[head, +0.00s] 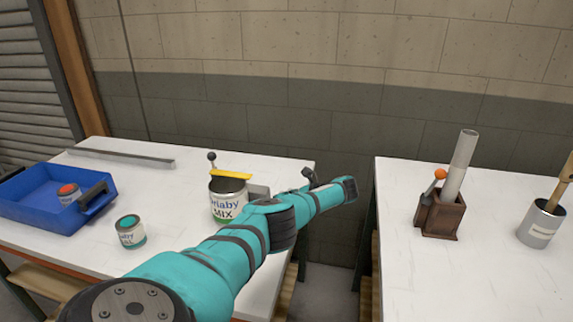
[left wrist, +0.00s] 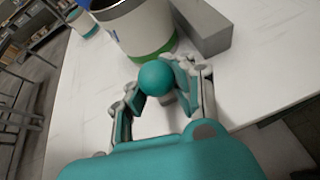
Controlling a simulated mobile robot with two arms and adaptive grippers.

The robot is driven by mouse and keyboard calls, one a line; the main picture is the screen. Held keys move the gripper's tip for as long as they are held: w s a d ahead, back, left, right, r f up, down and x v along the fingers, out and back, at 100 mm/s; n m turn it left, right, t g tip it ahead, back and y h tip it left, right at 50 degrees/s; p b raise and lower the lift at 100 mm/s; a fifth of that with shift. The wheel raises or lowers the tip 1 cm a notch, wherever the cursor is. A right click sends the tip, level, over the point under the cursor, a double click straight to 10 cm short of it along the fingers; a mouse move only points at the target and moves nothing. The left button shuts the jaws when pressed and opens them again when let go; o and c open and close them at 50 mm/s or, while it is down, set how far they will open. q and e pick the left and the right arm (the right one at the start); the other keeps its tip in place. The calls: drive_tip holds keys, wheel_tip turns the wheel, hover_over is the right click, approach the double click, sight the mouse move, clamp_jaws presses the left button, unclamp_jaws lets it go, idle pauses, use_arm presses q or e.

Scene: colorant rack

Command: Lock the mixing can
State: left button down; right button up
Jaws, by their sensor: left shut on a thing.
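The mixing can (head: 228,205), white with "MIX" lettering, stands on the left table beside a grey block (head: 258,190). A yellow bar lies across its top, and a dark-knobbed lever rises behind it. In the left wrist view the can (left wrist: 135,28) shows its green lower band, with the grey block (left wrist: 203,25) to its right. My left gripper (left wrist: 157,82) is shut on a teal ball (left wrist: 156,77) in front of the can and block. What the ball is fixed to is mostly hidden. My right gripper is not in view.
A blue tray (head: 30,205) with a red-topped tin (head: 69,194) sits at the left. The right table holds a brown box with an orange-knobbed lever (head: 441,212) and a metal can (head: 540,225). A gap separates the tables.

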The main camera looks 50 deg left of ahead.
use_arm(q)
drive_tip(key=shift+w+d+f+y+b, duration=0.1)
drive_tip(key=shift+w+d+y+b, duration=0.25)
drive_tip(key=shift+b, duration=0.1)
drive_tip(key=c, duration=1.1)
unclamp_jaws()
drive_tip(key=shift+w+d+g, duration=0.1)
drive_tip(key=shift+d+g, duration=0.05)
drive_tip(key=shift+g, duration=0.15)
drive_tip(key=shift+o, duration=0.2)
drive_tip(key=v, duration=0.7)
